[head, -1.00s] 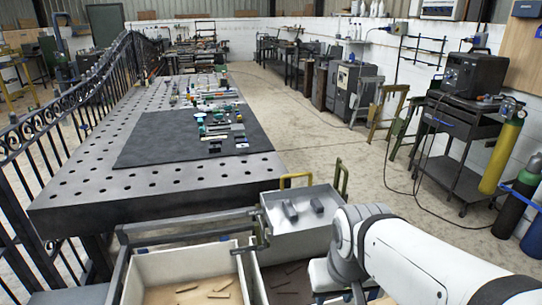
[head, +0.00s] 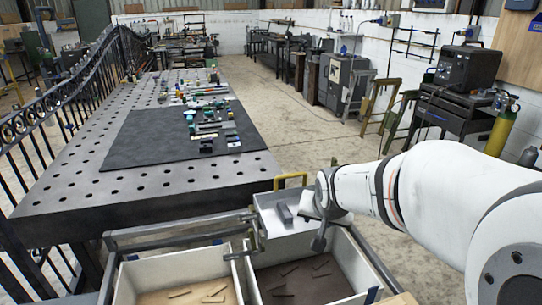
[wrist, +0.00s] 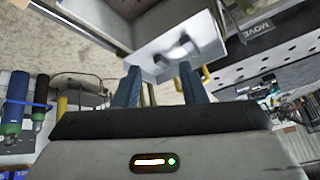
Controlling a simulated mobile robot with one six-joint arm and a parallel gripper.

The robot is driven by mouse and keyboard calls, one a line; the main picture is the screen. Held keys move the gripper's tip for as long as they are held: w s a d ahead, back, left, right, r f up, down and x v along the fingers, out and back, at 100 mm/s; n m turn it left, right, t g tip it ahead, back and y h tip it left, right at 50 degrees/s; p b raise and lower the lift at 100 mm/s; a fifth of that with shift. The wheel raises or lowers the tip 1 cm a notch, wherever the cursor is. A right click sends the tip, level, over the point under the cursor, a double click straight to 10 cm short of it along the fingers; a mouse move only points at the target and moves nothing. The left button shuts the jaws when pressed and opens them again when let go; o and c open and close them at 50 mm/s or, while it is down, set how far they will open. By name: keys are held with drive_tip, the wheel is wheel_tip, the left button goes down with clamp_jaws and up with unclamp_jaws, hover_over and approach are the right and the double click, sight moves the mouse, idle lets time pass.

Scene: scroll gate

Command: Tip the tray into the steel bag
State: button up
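The shallow pale metal tray (head: 273,230) sits at the back of the cart, roughly level, with grey bars (head: 284,213) lying in it. In the wrist view the tray (wrist: 205,28) is just past my fingertips, with two dark bars (wrist: 182,45) in it. My gripper (wrist: 158,68) has its two blue-grey fingers apart, at the tray's near edge. I cannot tell whether they touch it. In the head view my wrist covers the tray's right side. Two open bins stand in front, a left one (head: 126,285) and a right one (head: 370,272); I see no readable steel label.
A yellow handle (head: 290,177) rises behind the tray. The cart's grey frame (head: 180,232) runs around the bins. A perforated table (head: 50,195) with a dark mat and small parts stands behind left. Open floor (head: 300,120) lies to the right.

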drive_tip(key=w+d+f+m+t, duration=0.15)
drive_tip(key=w+m+t, duration=0.25)
drive_tip(key=w, duration=1.2)
drive_tip(key=w+f+m+t+y, duration=0.1)
drive_tip(key=w+f+m+t, duration=0.1)
drive_tip(key=w+f+t, duration=0.1)
drive_tip(key=w+f+m+t+y+p, duration=0.1)
drive_tip(key=w+f+m+t+y, duration=0.1)
drive_tip(key=w+f, duration=0.3)
drive_tip(key=w+f+m+t+y+p, duration=0.1)
drive_tip(key=w+f+m+t, duration=0.2)
drive_tip(key=w, duration=0.5)
drive_tip(key=shift+w+a+f+m+t, duration=0.2)
drive_tip(key=shift+f+t, duration=0.05)
drive_tip(key=shift+f, duration=0.15)
drive_tip(key=shift+w+a+f+m+t, duration=0.2)
drive_tip(key=shift+f+t, duration=0.05)
drive_tip(key=shift+f, duration=0.15)
drive_tip(key=p+x, duration=0.1)
drive_tip(key=x, duration=0.6)
drive_tip(key=shift+w+a+p, duration=0.15)
drive_tip(key=shift+w+p, duration=0.15)
drive_tip(key=shift+p, duration=0.05)
drive_tip(key=shift+r, duration=0.1)
clamp_jaws()
